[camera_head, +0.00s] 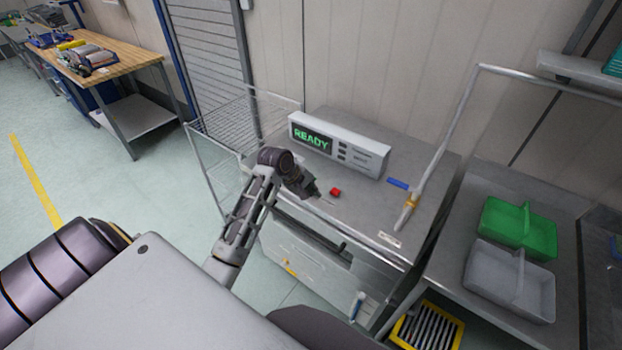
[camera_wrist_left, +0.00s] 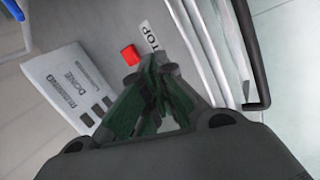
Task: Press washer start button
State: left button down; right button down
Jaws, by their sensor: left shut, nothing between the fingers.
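The washer (camera_head: 430,205) is a grey steel machine with a white control panel (camera_head: 368,157) on top, its display reading READY in green. A red button (camera_head: 335,192) sits on the top surface in front of the panel. In the left wrist view, the red button (camera_wrist_left: 130,55) lies beside a white label (camera_wrist_left: 148,37) on which "TOP" can be read. My left gripper (camera_head: 326,202) is shut and empty, low over the washer's front, just left of and nearer than the red button. My right gripper is not seen.
A bent metal bar (camera_head: 440,140) rises at the washer's right, near a blue piece (camera_head: 397,184). A wire rack (camera_head: 222,130) stands at its left. Green (camera_head: 505,222) and grey (camera_head: 490,285) totes rest on the right table. A yellow crate (camera_head: 427,325) sits below.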

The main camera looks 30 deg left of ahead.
pick_arm(q)
jog(key=w+a+r+n+t+h, duration=0.1)
jog(key=w+a+r+n+t, duration=0.1)
jog(key=w+a+r+n, duration=0.3)
jog(key=w+r+n, duration=0.2)
jog(key=w+r, duration=0.1)
jog(key=w, duration=0.1)
jog(key=shift+a+h, duration=0.35)
jog(key=shift+h, duration=0.05)
jog(key=shift+f, duration=0.15)
jog(key=shift+f+b, duration=2.1)
jog(key=shift+b, duration=1.25)
jog(key=shift+f+b, duration=0.9)
jog(key=shift+b, duration=0.5)
jog(key=shift+f, duration=1.25)
